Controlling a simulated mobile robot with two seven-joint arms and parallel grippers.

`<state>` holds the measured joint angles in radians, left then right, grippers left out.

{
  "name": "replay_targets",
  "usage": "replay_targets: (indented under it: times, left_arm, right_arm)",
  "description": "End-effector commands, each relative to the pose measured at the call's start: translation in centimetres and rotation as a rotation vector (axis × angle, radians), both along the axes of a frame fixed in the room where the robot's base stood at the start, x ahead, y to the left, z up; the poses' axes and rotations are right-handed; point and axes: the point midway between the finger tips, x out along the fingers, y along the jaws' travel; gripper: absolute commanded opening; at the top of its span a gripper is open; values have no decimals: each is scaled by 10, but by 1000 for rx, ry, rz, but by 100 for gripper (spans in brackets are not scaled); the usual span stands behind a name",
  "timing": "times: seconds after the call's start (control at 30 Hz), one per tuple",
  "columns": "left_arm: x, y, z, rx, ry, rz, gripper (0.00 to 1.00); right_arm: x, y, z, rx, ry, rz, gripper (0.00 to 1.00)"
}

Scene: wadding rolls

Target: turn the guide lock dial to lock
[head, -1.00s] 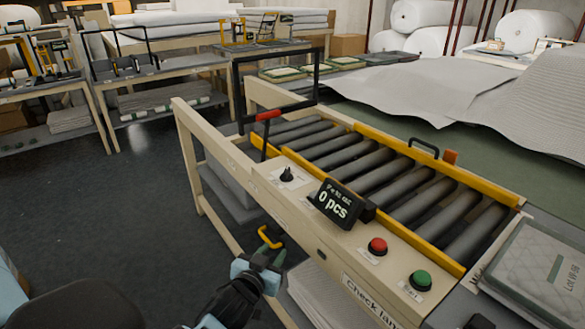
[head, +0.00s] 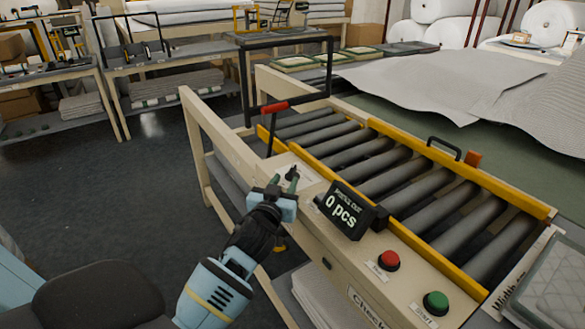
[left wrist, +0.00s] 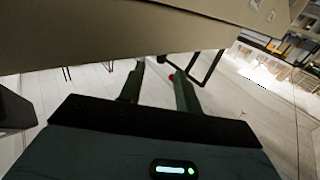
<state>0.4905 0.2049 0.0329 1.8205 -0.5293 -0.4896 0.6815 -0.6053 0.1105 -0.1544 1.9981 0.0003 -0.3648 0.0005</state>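The guide lock dial (head: 294,169) is a small black knob on a white label on the beige front ledge of the roller lane. My left gripper (head: 283,180) is at the ledge, with its fingertips at the near side of the dial and partly covering it. Whether they touch it I cannot tell. In the left wrist view the two dark green fingers (left wrist: 158,84) stand apart with nothing visibly held between them. The dial cannot be made out there. My right gripper is out of view.
A black counter display reading "0 pcs" (head: 346,210) stands just right of the dial. A red button (head: 389,260) and a green button (head: 436,302) lie further right. A red-handled lever (head: 274,108) rises behind. Yellow guide rails (head: 410,240) border the rollers.

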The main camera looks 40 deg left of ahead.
Motion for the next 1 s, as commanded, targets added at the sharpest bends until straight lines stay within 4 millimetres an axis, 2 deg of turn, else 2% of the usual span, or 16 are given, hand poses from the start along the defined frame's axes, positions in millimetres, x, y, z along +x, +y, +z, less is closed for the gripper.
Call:
replay_targets:
  times: [0.3, 0.5, 0.9, 0.93, 1.0]
  left_arm:
    - [42, 13, 1, 0, -1, 0, 34]
    - [60, 19, 1, 0, 0, 0, 34]
    - [66, 21, 0, 0, 0, 0, 34]
    - [66, 21, 0, 0, 0, 0, 32]
    - [66, 21, 0, 0, 0, 0, 23]
  right_arm:
    - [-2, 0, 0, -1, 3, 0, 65]
    - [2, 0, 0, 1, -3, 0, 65]
    - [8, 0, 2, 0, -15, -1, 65]
    - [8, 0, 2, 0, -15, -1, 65]
    - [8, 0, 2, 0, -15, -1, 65]
